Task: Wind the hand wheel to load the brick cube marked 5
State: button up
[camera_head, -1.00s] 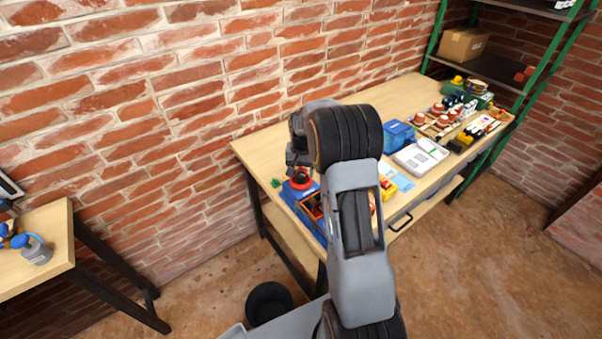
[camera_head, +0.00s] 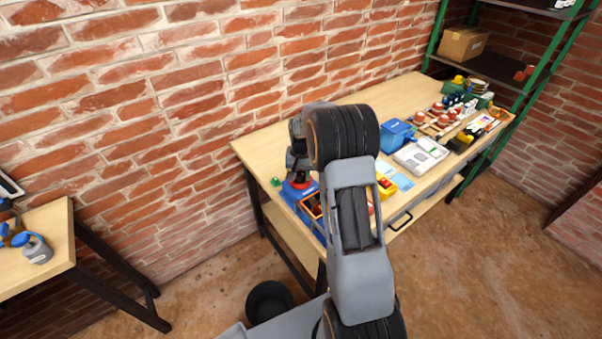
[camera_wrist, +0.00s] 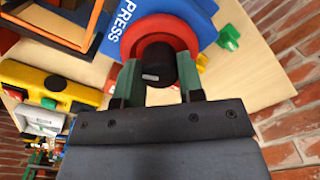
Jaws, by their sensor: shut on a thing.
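The blue press (camera_wrist: 122,28), lettered PRESS, stands at the near-left end of the bench; it also shows in the head view (camera_head: 292,196). Its red hand wheel (camera_wrist: 186,32) has a black knob (camera_wrist: 158,64) at its middle. My gripper (camera_wrist: 160,80) is shut on the black knob, with one green finger on either side. In the head view my gripper is over the wheel, which is mostly covered. I cannot make out a brick cube marked 5.
A small green piece (camera_wrist: 229,38) lies beside the press. A yellow box with black and red parts (camera_wrist: 50,85) is on the other side. A blue bin (camera_head: 397,134) and a white tray (camera_head: 421,154) stand farther along the bench. The brick wall is close behind.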

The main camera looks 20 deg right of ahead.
aim_at(301, 172)
jog(key=shift+c, duration=0.7)
jog(key=shift+f+n+b, duration=0.1)
jog(key=shift+n+b, duration=0.35)
jog(key=shift+n, duration=1.55)
jog(key=o, duration=0.9)
jog(key=shift+r, duration=0.2)
notch_tip(301, 172, up, 14)
jog(key=shift+d+f+b, duration=0.1)
jog(key=shift+f+b, duration=0.1)
jog(key=shift+b, duration=0.25)
